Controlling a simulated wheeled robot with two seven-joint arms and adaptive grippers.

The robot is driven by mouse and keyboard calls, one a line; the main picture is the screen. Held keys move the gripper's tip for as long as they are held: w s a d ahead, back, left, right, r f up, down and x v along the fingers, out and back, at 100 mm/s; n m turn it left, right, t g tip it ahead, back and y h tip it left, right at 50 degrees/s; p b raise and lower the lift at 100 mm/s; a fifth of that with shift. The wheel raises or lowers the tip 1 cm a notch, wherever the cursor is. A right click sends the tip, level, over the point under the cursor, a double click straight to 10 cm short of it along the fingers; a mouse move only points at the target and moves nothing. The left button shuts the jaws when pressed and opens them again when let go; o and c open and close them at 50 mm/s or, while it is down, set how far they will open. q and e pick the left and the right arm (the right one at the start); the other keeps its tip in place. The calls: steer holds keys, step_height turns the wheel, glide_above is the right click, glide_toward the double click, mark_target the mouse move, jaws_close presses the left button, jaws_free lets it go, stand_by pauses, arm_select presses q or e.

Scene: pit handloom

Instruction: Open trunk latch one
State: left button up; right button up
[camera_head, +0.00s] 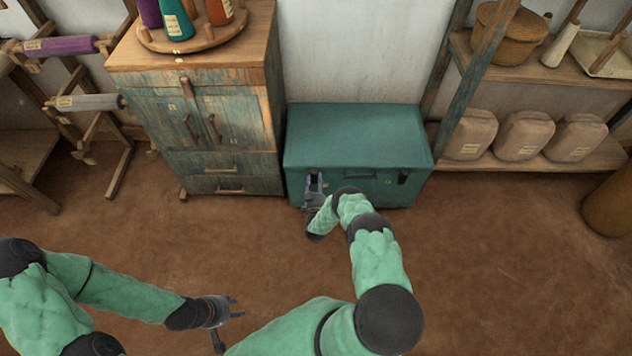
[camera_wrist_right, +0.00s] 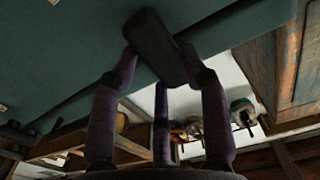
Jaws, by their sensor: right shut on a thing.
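A teal trunk (camera_head: 358,135) with its lid down stands against the back wall. My right gripper (camera_head: 314,181) is at the left end of its front face, over the left latch. In the right wrist view, my right gripper (camera_wrist_right: 160,70) is shut on that dark latch (camera_wrist_right: 152,42), which looks tilted between the fingertips. The gripper hides the left latch in the head view. A second dark latch (camera_head: 403,177) is at the right end of the front, and a dark handle (camera_head: 360,177) lies between. My left gripper (camera_head: 236,307) is open and empty, low over the floor.
A worn wooden cabinet (camera_head: 222,130) stands close to the trunk's left. A shelf rack (camera_head: 540,163) with several wrapped bundles (camera_head: 525,135) and a basket (camera_head: 508,35) stands to the right. The brown floor (camera_head: 500,260) before the trunk is clear.

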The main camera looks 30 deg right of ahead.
steer(key=n, duration=0.2)
steer(key=a+n, duration=0.1)
steer(key=shift+w+n, duration=0.3)
steer(key=shift+n, duration=0.1)
steer(key=n, duration=0.3)
steer(key=a+f+n, duration=0.1)
steer(key=n, duration=0.2)
steer(key=w+n, duration=0.1)
steer(key=n, duration=0.3)
steer(key=shift+a+f, duration=0.15)
steer(key=shift+a, duration=0.25)
steer(key=shift+w+a+f+n, duration=0.1)
steer(key=shift+f+n, duration=0.15)
steer(key=shift+n, duration=0.75)
steer(key=shift+w+a+f+n, duration=0.1)
steer(key=shift+f+n, duration=0.15)
steer(key=shift+n, duration=0.75)
steer(key=o, duration=1.2)
steer(key=shift+c, duration=0.2)
